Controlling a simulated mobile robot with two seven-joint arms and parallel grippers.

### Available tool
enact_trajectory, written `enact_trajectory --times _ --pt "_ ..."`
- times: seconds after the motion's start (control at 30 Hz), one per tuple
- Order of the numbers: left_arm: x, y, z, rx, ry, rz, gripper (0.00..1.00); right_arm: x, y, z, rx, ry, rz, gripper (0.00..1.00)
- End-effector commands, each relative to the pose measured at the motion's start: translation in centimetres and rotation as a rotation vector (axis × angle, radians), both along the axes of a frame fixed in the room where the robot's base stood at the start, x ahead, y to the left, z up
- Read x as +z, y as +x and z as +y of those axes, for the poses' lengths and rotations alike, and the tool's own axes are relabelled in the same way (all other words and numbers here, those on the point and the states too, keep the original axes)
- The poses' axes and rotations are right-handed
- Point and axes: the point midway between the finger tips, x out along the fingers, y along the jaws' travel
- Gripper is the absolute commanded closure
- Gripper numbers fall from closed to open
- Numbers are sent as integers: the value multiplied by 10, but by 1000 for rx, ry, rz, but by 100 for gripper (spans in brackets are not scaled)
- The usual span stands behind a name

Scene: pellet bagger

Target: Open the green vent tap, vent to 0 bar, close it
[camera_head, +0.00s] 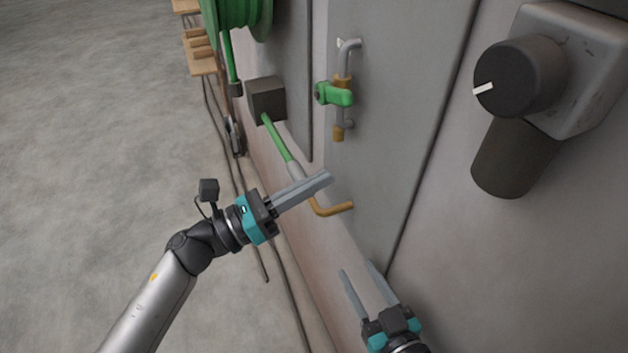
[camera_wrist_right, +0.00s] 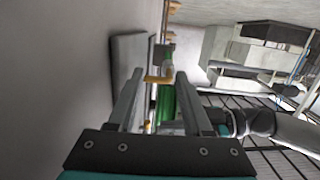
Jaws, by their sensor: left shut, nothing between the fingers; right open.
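The green vent tap (camera_head: 335,94) sits on a short vertical pipe with brass fittings on the grey cabinet panel, in the upper middle of the head view. Its green handle points sideways, across the pipe. My left gripper (camera_head: 328,177) is shut and empty, below the tap and apart from it, in front of a brass bent pipe (camera_head: 333,209). My right gripper (camera_head: 357,270) is open and empty, lower down near the panel. In the right wrist view its two fingers (camera_wrist_right: 155,80) stand apart with nothing between them. No pressure gauge can be made out.
A black rotary knob (camera_head: 520,77) on a grey box sticks out at upper right. A green hose reel (camera_head: 238,15), a dark box (camera_head: 266,99) and a green hose lance are left of the tap. Cables lie along the wall. The floor at left is clear.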

Motion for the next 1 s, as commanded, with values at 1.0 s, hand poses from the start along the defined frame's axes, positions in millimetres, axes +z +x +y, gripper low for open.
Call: enact_trajectory --times 1.0 --pt "0 0 0 0 0 0 100 -352 -190 -62 -64 -267 1036 50"
